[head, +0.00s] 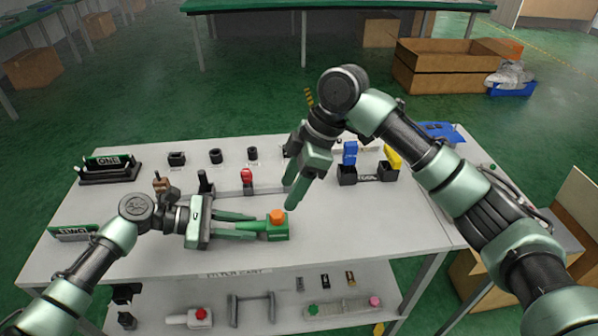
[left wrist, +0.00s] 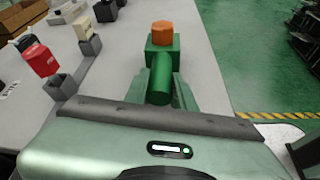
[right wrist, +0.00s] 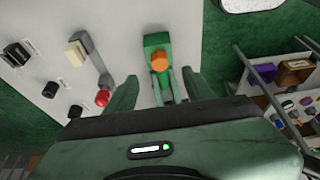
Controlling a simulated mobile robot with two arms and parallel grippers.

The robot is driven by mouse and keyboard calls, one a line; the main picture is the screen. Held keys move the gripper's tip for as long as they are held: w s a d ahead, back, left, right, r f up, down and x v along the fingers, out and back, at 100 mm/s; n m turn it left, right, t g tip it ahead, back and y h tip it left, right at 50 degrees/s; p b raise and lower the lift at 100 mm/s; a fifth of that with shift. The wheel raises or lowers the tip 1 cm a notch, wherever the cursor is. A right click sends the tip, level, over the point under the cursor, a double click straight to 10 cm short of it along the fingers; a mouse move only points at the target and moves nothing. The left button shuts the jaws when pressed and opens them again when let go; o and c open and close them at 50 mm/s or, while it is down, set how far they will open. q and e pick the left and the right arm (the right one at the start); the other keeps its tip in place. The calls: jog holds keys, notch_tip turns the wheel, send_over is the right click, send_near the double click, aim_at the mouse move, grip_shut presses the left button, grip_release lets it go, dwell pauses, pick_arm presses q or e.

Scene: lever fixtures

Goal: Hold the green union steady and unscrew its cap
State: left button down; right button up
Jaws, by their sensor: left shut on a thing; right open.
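The green union (head: 277,232) sits on the white table with its orange cap (head: 278,215) on top. My left gripper (head: 262,225) is shut on the union's green side barrel, which shows between the fingers in the left wrist view (left wrist: 160,80). The orange cap stands above the green block in the left wrist view (left wrist: 162,32). My right gripper (head: 290,192) is open and empty, pointing down above the table, beyond and above the cap. In the right wrist view the cap (right wrist: 159,61) lies ahead, between the lines of the two spread fingers.
A red-topped fixture (head: 247,177) stands behind my left gripper. Blue (head: 350,153) and yellow (head: 392,157) pieces stand in black holders at the back right. Small black holders line the back. The tabletop right of the union is clear.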

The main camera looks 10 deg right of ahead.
aim_at(276, 213)
jog(key=x, duration=0.7)
jog(key=shift+a+f, duration=0.15)
jog(key=shift+f, duration=0.05)
jog(key=shift+c, duration=0.3)
grip_shut()
jog(key=n+g, duration=0.1)
jog(key=n, duration=0.1)
jog(key=n+g, duration=0.1)
jog(key=n, duration=0.2)
jog(key=shift+w, duration=0.2)
jog(key=n+g+h, duration=0.1)
jog(key=n, duration=0.5)
jog(key=shift+w+a+g+h, duration=0.1)
jog(key=shift+a+g+h, duration=0.05)
jog(key=shift+g+h, duration=0.25)
jog(key=n+h, duration=0.1)
jog(key=n, duration=0.2)
jog(key=n+h, duration=0.1)
jog(key=n, duration=0.2)
jog(key=shift+a+r+g, duration=0.1)
jog(key=shift+a+g, duration=0.1)
jog(key=shift+g, duration=0.2)
jog(key=n+h, duration=0.1)
jog(key=n, duration=0.2)
jog(key=n+h, duration=0.1)
jog(key=n, duration=0.2)
jog(key=shift+a+h, duration=0.1)
jog(key=shift+h, duration=0.2)
jog(key=shift+o, duration=1)
grip_release()
